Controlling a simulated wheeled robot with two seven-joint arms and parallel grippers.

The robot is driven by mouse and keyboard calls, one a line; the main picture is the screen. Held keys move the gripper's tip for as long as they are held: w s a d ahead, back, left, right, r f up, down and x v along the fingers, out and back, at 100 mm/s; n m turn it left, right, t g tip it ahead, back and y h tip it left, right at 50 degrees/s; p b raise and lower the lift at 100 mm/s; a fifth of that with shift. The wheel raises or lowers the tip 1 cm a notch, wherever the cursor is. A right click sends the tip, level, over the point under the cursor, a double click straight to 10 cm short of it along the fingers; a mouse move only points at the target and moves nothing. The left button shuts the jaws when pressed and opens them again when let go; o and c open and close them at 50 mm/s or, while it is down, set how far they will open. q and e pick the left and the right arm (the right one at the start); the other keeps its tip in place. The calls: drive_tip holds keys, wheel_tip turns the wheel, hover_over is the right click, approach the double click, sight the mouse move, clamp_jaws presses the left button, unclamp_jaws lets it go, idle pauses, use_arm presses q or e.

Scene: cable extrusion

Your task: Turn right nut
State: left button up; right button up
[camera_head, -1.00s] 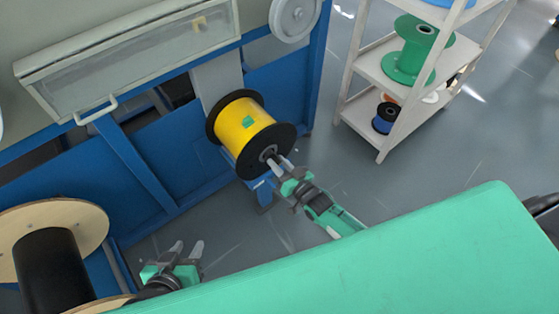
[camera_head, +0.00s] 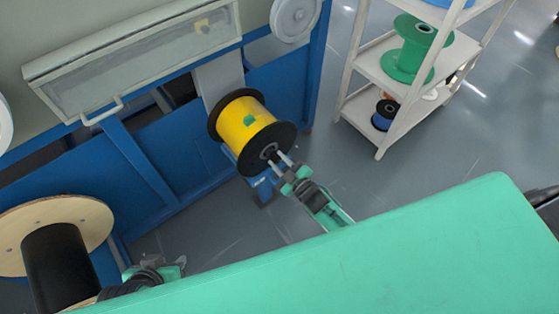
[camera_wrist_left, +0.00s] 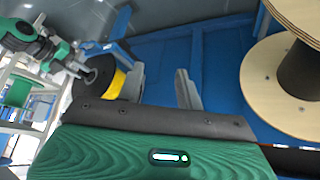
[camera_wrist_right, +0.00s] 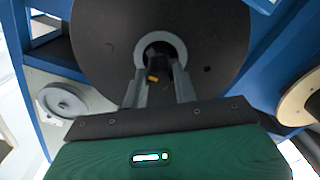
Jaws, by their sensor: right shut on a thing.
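The nut is mostly hidden between the fingers. My left gripper (camera_wrist_left: 162,85) is open and empty, fingers apart; in the head view it is mostly hidden behind my green body.
A large wooden reel (camera_head: 75,215) with a black core stands at the lower left. A white shelf (camera_head: 385,80) with a green spool (camera_head: 418,50) and a small blue spool (camera_head: 384,115) stands at the right. The grey floor (camera_head: 350,165) between is clear.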

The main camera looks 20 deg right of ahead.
drive_tip(key=shift+n, duration=1)
drive_tip(key=shift+a+f+n, duration=0.1)
drive_tip(key=shift+n, duration=0.8)
drive_tip(key=n+b, duration=0.1)
drive_tip(key=n, duration=0.2)
drive_tip(key=shift+n, duration=0.3)
drive_tip(key=n+b, duration=0.1)
drive_tip(key=n, duration=0.2)
drive_tip(key=shift+f+n, duration=0.1)
drive_tip(key=shift+n, duration=0.2)
drive_tip(key=n+b, duration=0.2)
drive_tip(key=n, duration=0.1)
drive_tip(key=shift+n, duration=0.3)
drive_tip(key=n+b, duration=0.1)
drive_tip(key=n, duration=0.1)
drive_tip(key=shift+n, duration=0.4)
drive_tip(key=shift+b, duration=0.4)
use_arm(q)
drive_tip(key=w+d+r+t+h, duration=0.3)
drive_tip(key=w+d+t+h, duration=0.1)
drive_tip(key=d+t, duration=0.5)
drive_tip(key=shift+w+h, duration=0.4)
drive_tip(key=shift+w, duration=0.3)
use_arm(e)
drive_tip(key=shift+n, duration=0.7)
